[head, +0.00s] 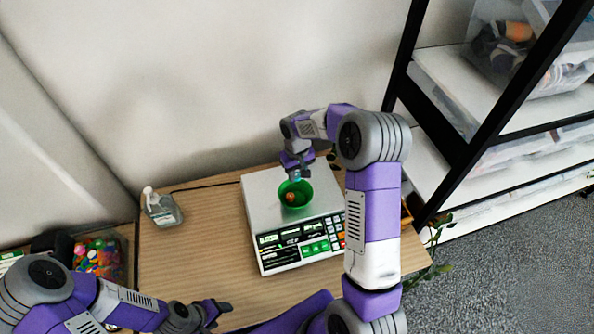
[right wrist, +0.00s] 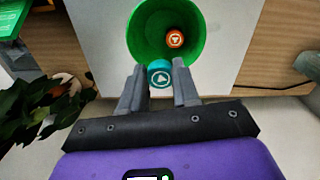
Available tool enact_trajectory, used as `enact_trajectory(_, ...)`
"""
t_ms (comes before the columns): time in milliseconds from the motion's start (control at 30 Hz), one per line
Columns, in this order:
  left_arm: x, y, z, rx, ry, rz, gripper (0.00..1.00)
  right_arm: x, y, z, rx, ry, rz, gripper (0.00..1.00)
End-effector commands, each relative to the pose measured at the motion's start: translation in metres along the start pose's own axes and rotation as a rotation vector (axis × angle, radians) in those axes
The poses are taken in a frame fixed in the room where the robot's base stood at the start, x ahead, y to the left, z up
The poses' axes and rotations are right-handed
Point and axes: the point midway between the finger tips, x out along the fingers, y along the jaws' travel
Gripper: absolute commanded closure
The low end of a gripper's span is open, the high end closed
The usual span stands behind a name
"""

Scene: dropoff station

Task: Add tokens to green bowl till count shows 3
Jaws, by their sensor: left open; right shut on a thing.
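A green bowl (head: 283,199) stands on the white scale (head: 258,196); it also shows in the right wrist view (right wrist: 146,37). An orange token (head: 291,197) with a white mark lies inside the bowl, clearer in the right wrist view (right wrist: 174,39). My right gripper (head: 298,174) is over the bowl's far rim, shut on a teal token (right wrist: 160,75). The token sits between the fingertips, overlapping the rim in the right wrist view. My left gripper (head: 217,311) is open and empty at the table's front edge. The scale's display digits (head: 290,237) are too small to read surely.
A bin of colourful tokens (head: 98,257) stands at the left. A clear bottle (head: 161,207) stands at the table's back left. A shelf rack (head: 490,130) rises at the right. The wooden table (head: 200,258) is bare left of the scale. Plant leaves (right wrist: 40,110) show near my right gripper.

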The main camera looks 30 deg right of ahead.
Motion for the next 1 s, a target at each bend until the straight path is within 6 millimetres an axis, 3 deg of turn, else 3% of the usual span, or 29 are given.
enact_trajectory(333,0.004,-0.001,0.0,0.0,0.0,0.0,0.4,0.007,0.0,0.0,0.0,0.001,0.0,0.97)
enact_trajectory(367,0.004,-0.001,0.0,0.0,0.001,0.0,0.4,0.007,0.0,0.0,0.0,0.001,0.0,0.66)
enact_trajectory(533,0.004,-0.001,0.0,0.0,0.001,0.0,0.4,0.007,0.0,0.0,0.0,0.001,0.0,0.4)
enact_trajectory(833,0.004,-0.001,0.0,0.0,0.001,0.0,0.4,0.005,0.0,0.0,0.0,0.001,0.0,0.4)
enact_trajectory(1000,0.003,-0.001,0.0,0.0,0.001,0.0,0.4,-0.015,0.0,-0.001,0.001,0.005,0.0,0.4)
